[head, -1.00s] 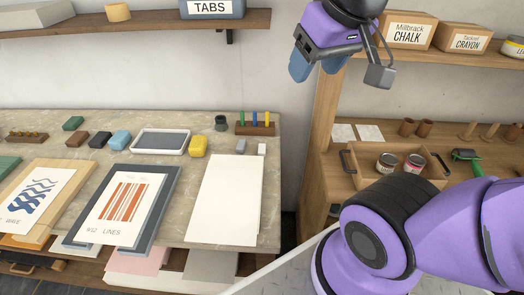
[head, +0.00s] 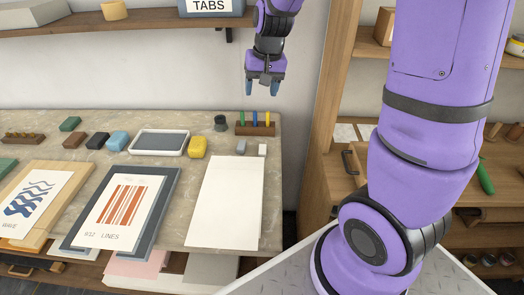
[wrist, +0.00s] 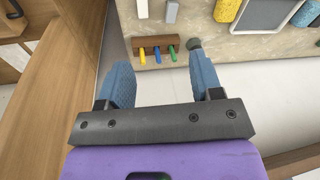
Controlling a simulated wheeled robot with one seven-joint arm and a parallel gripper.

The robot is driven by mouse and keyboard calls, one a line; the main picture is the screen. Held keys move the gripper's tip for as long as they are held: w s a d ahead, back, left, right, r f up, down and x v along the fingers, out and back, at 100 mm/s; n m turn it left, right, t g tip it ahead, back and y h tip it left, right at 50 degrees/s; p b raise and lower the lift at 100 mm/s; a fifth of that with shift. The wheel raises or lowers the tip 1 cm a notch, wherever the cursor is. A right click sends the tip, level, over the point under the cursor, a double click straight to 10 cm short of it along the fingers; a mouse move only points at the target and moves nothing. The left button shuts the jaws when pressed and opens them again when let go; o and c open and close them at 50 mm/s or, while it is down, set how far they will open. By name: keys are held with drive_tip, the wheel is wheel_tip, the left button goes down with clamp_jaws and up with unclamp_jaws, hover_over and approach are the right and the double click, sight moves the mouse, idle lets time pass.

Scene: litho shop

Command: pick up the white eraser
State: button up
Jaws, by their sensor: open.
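The white eraser (head: 262,150) is a small white block on the stone-topped table, near its right edge, just behind the large white sheet. It also shows at the top of the wrist view (wrist: 142,9). My gripper (head: 262,88) points down with its blue fingers apart and nothing between them. It hangs in the air toward the wall, higher in the picture than the eraser. In the wrist view the open fingers (wrist: 162,76) are well short of the eraser, with the pen rack between.
A grey block (head: 241,147) stands just left of the eraser. A wooden rack with coloured sticks (head: 255,129) and a dark round pot (head: 221,123) stand behind it. A yellow block (head: 197,146) lies further left. A wooden shelf unit (head: 322,170) rises on the right.

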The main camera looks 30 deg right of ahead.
sight(262, 148)
drive_tip(key=shift+w+d+f+m+g+h, duration=0.25)
drive_tip(key=shift+w+d+f, duration=0.7)
drive_tip(key=shift+f, duration=3.75)
drive_tip(key=shift+w+d+f+m+g, duration=0.45)
drive_tip(key=shift+w+f, duration=0.85)
drive_tip(key=shift+f, duration=3.45)
drive_tip(key=shift+w+d+f+m+g+h, duration=0.2)
drive_tip(key=shift+w+d+f+m, duration=0.55)
drive_tip(key=shift+f, duration=3.95)
drive_tip(key=shift+w+d+n, duration=0.1)
drive_tip(key=shift+w+n, duration=0.15)
drive_tip(key=shift+w, duration=0.15)
drive_tip(key=c, duration=1.1)
drive_tip(key=shift+r, duration=0.15)
wheel_tip(262, 148, up, 10)
drive_tip(key=shift+f, duration=0.15)
